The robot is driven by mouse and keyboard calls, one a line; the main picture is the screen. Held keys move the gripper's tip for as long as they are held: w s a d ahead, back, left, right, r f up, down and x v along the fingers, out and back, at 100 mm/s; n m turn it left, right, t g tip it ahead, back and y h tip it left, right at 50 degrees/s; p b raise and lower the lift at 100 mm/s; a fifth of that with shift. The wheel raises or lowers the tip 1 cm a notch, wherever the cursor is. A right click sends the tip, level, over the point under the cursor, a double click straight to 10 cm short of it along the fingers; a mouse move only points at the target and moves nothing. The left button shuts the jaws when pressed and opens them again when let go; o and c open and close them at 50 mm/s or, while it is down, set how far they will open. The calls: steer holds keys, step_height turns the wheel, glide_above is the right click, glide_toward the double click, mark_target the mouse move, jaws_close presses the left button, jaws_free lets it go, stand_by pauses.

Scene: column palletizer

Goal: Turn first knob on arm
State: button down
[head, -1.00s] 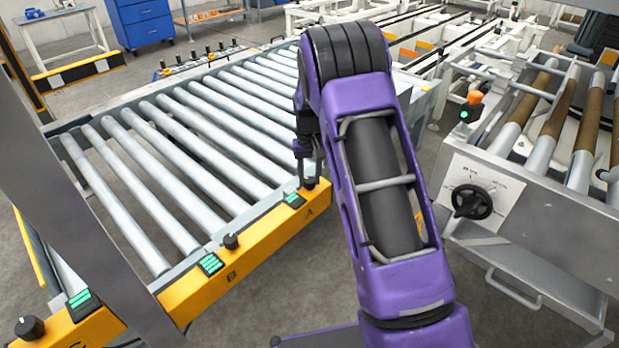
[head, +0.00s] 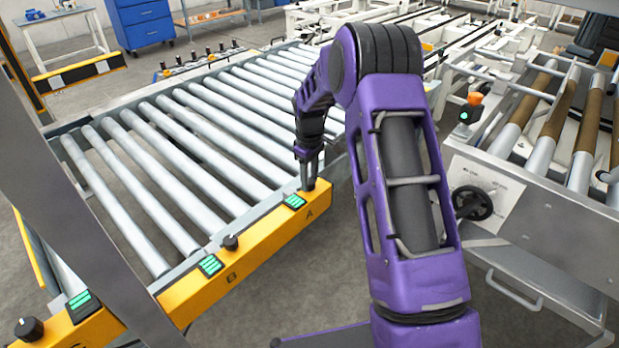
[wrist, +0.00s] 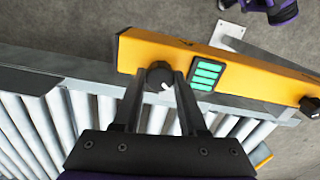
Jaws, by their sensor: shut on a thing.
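The yellow arm (head: 262,240) of the roller conveyor carries black knobs beside lit green displays. The knob by the letter A (head: 309,185) is at its far end, mostly hidden by my gripper (head: 308,172). In the wrist view this knob (wrist: 160,76) sits between the two fingers of my gripper (wrist: 158,77), which is shut on it. A white mark shows on the knob's lower right edge. A green display (wrist: 207,73) with several bars lies just right of the fingers. The knob by B (head: 230,242) and another knob (head: 29,328) stand free along the arm.
The roller conveyor (head: 150,185) lies behind the yellow arm. To the right stands another machine with a black handwheel (head: 472,203) and an orange-topped button post (head: 471,107). A grey post (head: 80,190) crosses the left side. Open floor shows in front of the yellow arm.

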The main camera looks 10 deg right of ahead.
mark_target(310, 181)
steer(key=shift+n, duration=0.3)
steer(key=shift+c, duration=2.2)
jaws_free()
step_height(310, 181, up, 18)
steer(key=p, duration=0.1)
steer(key=shift+f+p, duration=0.25)
steer(key=shift+p, duration=0.05)
